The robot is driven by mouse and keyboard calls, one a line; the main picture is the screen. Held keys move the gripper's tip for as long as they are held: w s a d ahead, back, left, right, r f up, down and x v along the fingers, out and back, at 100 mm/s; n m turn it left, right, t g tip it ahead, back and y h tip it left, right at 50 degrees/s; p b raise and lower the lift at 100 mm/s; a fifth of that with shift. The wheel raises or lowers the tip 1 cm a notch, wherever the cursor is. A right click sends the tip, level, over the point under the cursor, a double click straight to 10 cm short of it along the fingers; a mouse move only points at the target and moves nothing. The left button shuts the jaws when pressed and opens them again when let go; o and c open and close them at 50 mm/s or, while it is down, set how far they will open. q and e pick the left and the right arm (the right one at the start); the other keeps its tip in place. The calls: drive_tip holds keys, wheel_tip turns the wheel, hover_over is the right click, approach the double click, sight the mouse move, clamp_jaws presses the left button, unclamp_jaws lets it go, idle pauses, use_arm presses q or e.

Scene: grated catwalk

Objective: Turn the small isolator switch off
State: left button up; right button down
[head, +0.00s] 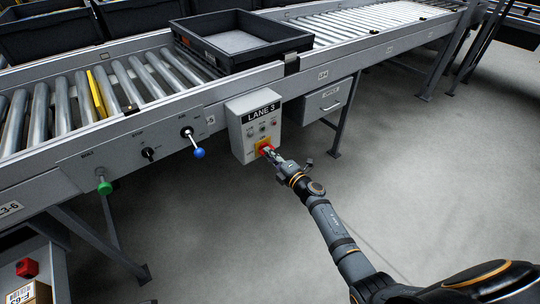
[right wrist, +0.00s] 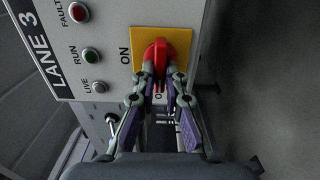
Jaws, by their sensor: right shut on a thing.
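The small isolator switch is a red rotary handle (head: 265,149) on a yellow plate at the lower right of the grey LANE 3 box (head: 236,128). In the right wrist view the red handle (right wrist: 160,50) stands on the yellow plate (right wrist: 181,55), with ON printed beside the plate's left edge. A second label, starting with O, is partly hidden below it by the fingers. My right gripper (head: 272,154) is shut on the handle, its fingertips on either side of it in the wrist view (right wrist: 160,82). The handle's long side runs roughly up-down there. My left gripper is out of view.
The box also has FAULT (right wrist: 78,12), RUN (right wrist: 91,55) and LIVE (right wrist: 99,87) indicators. Left along the conveyor rail are blue (head: 198,153), black (head: 149,153) and green (head: 104,187) knobs. A black tray (head: 240,54) sits on the rollers. Floor to the right is clear.

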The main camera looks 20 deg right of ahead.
drive_tip(key=shift+f, duration=0.1)
drive_tip(key=c, duration=1.4)
unclamp_jaws()
drive_tip(key=v, duration=1.2)
